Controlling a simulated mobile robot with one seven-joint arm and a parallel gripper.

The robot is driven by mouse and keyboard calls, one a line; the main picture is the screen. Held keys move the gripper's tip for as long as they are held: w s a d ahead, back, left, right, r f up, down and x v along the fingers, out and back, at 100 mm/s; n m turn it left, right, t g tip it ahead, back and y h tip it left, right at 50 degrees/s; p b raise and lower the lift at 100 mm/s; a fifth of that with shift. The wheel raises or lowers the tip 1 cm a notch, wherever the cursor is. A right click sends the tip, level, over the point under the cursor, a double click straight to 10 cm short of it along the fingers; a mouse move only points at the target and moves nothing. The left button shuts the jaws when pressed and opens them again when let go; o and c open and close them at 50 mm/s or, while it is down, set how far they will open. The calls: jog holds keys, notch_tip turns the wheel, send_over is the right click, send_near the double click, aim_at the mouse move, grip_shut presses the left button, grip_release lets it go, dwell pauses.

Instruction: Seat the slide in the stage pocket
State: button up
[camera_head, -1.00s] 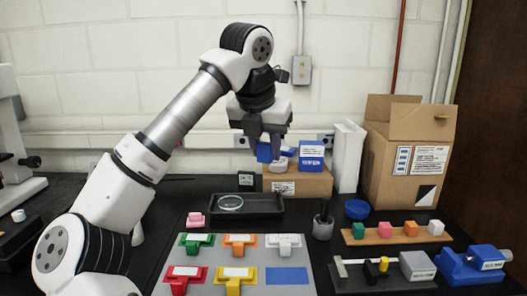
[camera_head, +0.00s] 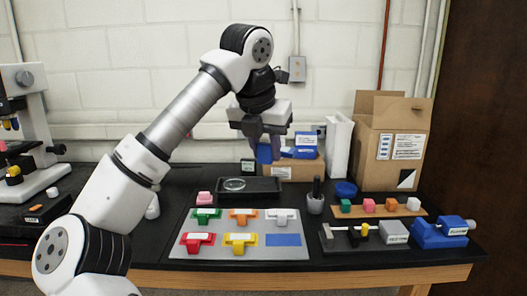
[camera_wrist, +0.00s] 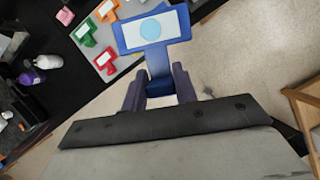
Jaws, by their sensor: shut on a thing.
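My gripper (camera_head: 265,140) is shut on a blue T-shaped slide (camera_wrist: 155,29), gripping it by its stem. The slide has a white face with a light blue round spot. In the head view the slide (camera_head: 264,154) shows only partly below the fingers, held in the air above the back of the bench. A white microscope (camera_head: 32,130) stands at the far left, well away from my gripper. Its stage area is small and partly cut off by the picture edge, and I cannot make out the pocket clearly.
A grey board (camera_head: 262,251) holds several coloured T-shaped slides beside an empty blue patch. Behind it are a black tray (camera_head: 262,190) and a cardboard box (camera_head: 390,140). A blue vise (camera_head: 440,232) stands at right. The wooden bench edge (camera_head: 300,276) runs along the front.

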jog(key=s+f+m+g+b, duration=0.1)
jog(key=f+m, duration=0.9)
jog(key=f, duration=1.5)
jog(key=s+f+m+g+y+b, duration=0.1)
jog(key=s+f+m+g, duration=0.3)
jog(key=f+m, duration=0.7)
jog(key=s+f+m+g+b, duration=0.3)
jog(key=f+m, duration=0.7)
jog(key=f, duration=2.9)
jog(key=shift+s+m+y, duration=0.2)
jog(key=shift+m+y, duration=0.1)
jog(key=shift+y, duration=0.1)
jog(key=shift+s+a+f, duration=0.1)
jog(key=shift+a+f, duration=0.05)
jog(key=shift+a, duration=0.1)
jog(key=shift+s+d+g, duration=0.1)
jog(key=shift+g, duration=0.2)
